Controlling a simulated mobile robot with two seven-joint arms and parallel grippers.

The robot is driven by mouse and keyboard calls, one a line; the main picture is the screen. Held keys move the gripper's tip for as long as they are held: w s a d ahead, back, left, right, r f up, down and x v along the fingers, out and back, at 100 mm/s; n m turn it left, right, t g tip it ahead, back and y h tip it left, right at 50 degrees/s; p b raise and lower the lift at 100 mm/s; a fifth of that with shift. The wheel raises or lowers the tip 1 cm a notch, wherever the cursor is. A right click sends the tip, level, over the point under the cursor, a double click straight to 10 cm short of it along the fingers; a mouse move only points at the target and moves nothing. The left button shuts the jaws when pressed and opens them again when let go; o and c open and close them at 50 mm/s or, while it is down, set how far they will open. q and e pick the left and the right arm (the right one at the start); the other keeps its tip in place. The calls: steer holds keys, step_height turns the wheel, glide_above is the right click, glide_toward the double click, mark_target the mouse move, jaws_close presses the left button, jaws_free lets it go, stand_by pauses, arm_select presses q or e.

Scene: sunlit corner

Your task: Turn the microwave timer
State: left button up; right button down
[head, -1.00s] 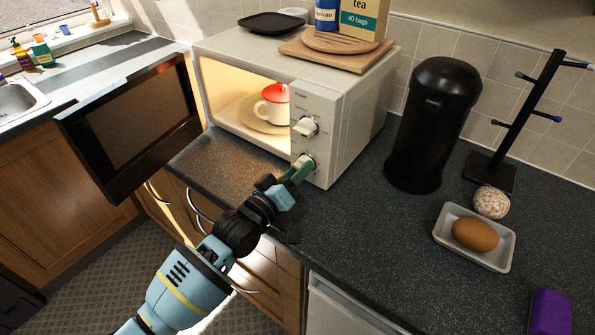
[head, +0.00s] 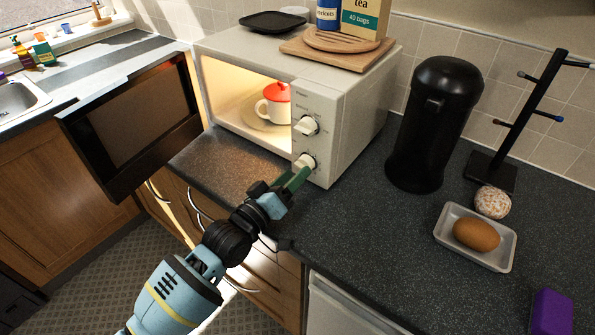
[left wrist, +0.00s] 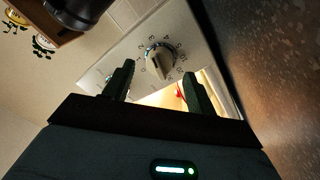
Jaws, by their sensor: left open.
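The white microwave (head: 345,115) stands on the counter with its door (head: 130,125) swung open to the left. Its front panel has an upper knob (head: 306,126) and a lower timer knob (head: 305,162). My left gripper (head: 299,176) is open just in front of the lower knob. In the left wrist view, a pale knob with a dial of numbers (left wrist: 158,57) lies ahead, between the lines of the two spread fingers (left wrist: 158,74), which look clear of it. A white mug with a red lid (head: 274,103) is inside the lit microwave. My right gripper is not visible.
A wooden board (head: 335,52) and a dark tray (head: 273,22) are on top of the microwave. To its right are a black canister (head: 430,125), a mug tree (head: 520,120) and a white dish (head: 490,258) with a brown egg-shaped object. The counter (head: 370,230) in front is clear.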

arm_select(q)
steer(key=shift+v, duration=2.65)
